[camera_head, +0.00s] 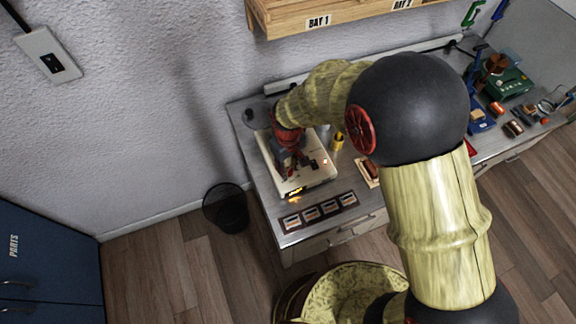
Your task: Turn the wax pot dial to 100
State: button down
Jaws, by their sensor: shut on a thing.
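A cream-coloured, box-shaped unit (318,172), which looks like the wax pot's base, sits on the left end of the metal workbench. A small orange display (296,192) glows near its front edge, too small to read. My gripper (287,172) reaches down over the unit, its dark fingers low against its top. It is shut on what appears to be the wax pot dial. The dial and its markings are hidden by the gripper and wrist, so its setting cannot be read.
A yellow bottle (337,141) stands right of the unit. Several small labelled items lie on a dark strip (318,210) at the bench's front edge. A wooden shelf (290,22) hangs above. A dark bin (227,207) stands left. Tools and spools crowd the bench's right end.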

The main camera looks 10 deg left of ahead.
jog(key=m, duration=0.5)
jog(key=shift+m+p, duration=0.3)
jog(key=m, duration=0.5)
jog(key=shift+m, duration=0.6)
jog(key=c, duration=1.6)
grip_release()
jog(key=shift+o, duration=0.5)
notch_tip(320, 180, up, 12)
